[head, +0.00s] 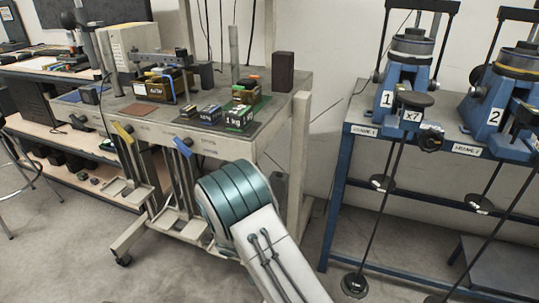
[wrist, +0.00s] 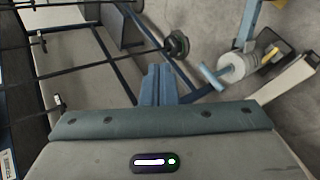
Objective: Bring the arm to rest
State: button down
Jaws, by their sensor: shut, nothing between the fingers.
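My gripper (wrist: 158,72) shows in the wrist view, its two blue-grey fingers pressed together with nothing between them. The fingers point up the picture from the wide teal palm and stand over the floor by a blue bench leg. In the head view my arm, with teal rings and a white link, runs down out of the bottom edge. My gripper is out of sight there.
The grey-topped workbench (head: 202,132) at left carries boxes and weights, including a 1 KG block (head: 239,118). The blue bench (head: 450,146) at right bears lever frames 1 (head: 396,80) and 2 (head: 493,100). A hanging disc weight (head: 354,285) is near the floor.

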jog(key=s+d+r+t+y+p, duration=0.1)
jog(key=s+d+r+y+p, duration=0.2)
jog(key=r, duration=1.2)
jog(key=s+d+r+m+y+p, duration=0.1)
jog(key=s+d+r+y+p, duration=0.2)
jog(key=s+r+p, duration=0.6)
jog(key=s+d+r+m+t+y+p, duration=0.1)
jog(key=s+d+r+y+p, duration=0.2)
jog(key=r, duration=2)
jog(key=s+y+p, duration=0.1)
jog(key=s+p, duration=0.2)
jog(key=p, duration=0.2)
jog(key=shift+t+y, duration=0.3)
